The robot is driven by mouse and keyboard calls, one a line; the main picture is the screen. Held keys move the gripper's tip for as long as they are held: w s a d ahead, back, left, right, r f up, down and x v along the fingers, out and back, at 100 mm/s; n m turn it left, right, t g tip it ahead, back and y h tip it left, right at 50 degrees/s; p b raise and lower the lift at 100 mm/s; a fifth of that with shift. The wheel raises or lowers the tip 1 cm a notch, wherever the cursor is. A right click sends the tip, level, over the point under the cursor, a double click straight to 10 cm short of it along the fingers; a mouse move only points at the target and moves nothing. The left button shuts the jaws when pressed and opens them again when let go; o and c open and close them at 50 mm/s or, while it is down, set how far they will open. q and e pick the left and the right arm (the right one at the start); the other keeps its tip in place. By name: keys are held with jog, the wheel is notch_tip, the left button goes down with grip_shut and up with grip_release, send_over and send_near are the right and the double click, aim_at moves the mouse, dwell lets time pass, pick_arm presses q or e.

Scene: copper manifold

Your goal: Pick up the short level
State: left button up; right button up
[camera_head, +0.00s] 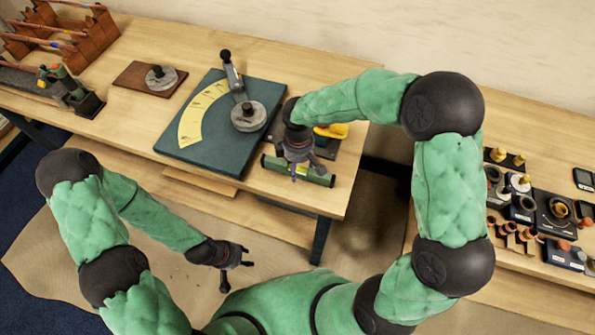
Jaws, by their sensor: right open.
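The short level (272,163) is a green bar lying near the front edge of the middle table, slightly tilted in the picture. My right gripper (306,170) points down right over the middle of the level, its fingers apart and hiding part of it. I cannot tell whether the fingers touch it. My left gripper (238,268) hangs in front of the table, well away from the level, with its fingers spread and empty.
A dark green board with a yellow arc scale (203,108) and a lever with a round knob (248,115) stands left of the level. A yellow item (333,130) lies just behind my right gripper. A right-hand table holds several fittings (522,208).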

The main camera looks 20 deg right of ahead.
jog(key=shift+r, duration=0.1)
grip_shut()
